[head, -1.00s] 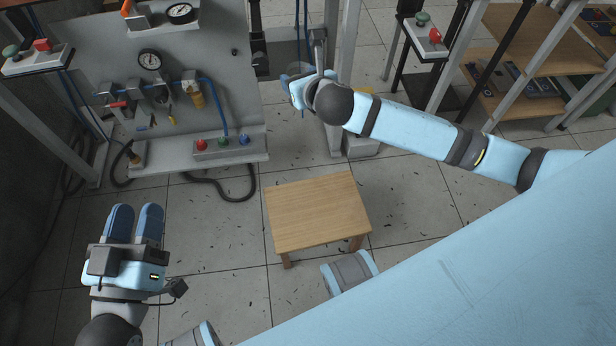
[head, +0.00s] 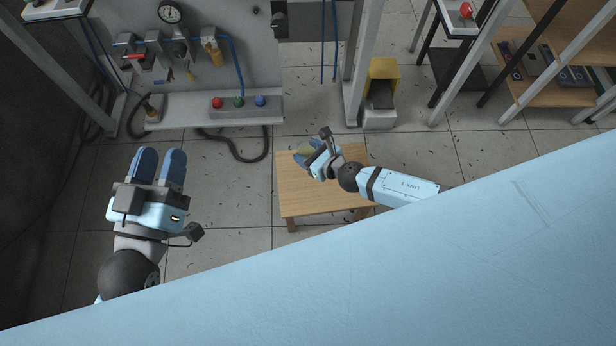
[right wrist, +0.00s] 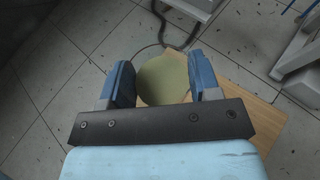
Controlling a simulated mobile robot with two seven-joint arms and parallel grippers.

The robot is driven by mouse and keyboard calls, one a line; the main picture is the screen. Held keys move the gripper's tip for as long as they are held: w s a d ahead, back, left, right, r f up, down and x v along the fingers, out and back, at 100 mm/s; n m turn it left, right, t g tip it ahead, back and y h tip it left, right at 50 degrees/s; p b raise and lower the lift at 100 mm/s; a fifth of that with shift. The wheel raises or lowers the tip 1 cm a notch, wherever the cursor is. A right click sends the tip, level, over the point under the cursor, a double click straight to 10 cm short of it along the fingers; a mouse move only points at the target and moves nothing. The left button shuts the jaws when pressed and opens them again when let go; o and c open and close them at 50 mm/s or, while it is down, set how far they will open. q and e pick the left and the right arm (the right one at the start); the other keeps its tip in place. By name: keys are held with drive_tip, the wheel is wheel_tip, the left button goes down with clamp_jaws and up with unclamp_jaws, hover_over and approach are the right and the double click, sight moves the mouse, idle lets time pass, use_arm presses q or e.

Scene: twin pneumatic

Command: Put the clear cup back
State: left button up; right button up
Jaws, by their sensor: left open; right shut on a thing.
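The clear cup (right wrist: 163,80) shows as a round, yellowish-green, see-through piece between the two blue fingers of my right gripper (right wrist: 163,86). In the head view my right gripper (head: 305,155) is shut on it above the small wooden table (head: 325,198); the gap to the tabletop is hard to judge. My left gripper (head: 160,166) is open and empty over the floor at the left, fingers toward the panel (head: 245,75). On the panel a row of air units includes a yellow bowl (head: 211,48) and a middle unit (head: 180,50) with a thin yellow stem below.
A ledge (head: 190,122) under the panel carries red, green and blue buttons (head: 238,102). A black hose (head: 245,155) loops below. A yellow-and-grey pedal box (head: 380,92) and a frame post stand right of the panel.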

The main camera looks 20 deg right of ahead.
drive_tip(key=b, duration=0.3)
hover_over(308, 179)
wheel_tip(308, 179, down, 4)
drive_tip(key=shift+s+a+f, duration=0.1)
drive_tip(key=shift+f, duration=0.1)
wheel_tip(308, 179, down, 6)
drive_tip(key=b, duration=0.5)
drive_tip(key=shift+f, duration=0.1)
drive_tip(key=shift+f+b, duration=0.3)
drive_tip(key=shift+f, duration=0.1)
wheel_tip(308, 179, down, 4)
drive_tip(key=b, duration=0.3)
drive_tip(key=shift+r, duration=0.2)
drive_tip(key=shift+f+b, duration=0.2)
drive_tip(key=shift+b, duration=0.1)
drive_tip(key=shift+r, duration=0.2)
drive_tip(key=shift+f, duration=0.2)
drive_tip(key=o, duration=1.1)
drive_tip(key=shift+c, duration=0.2)
use_arm(q)
wheel_tip(308, 179, down, 8)
drive_tip(key=w+m+g+h, duration=0.1)
drive_tip(key=w+m, duration=0.1)
drive_tip(key=m, duration=0.2)
drive_tip(key=shift+w+m+g, duration=0.3)
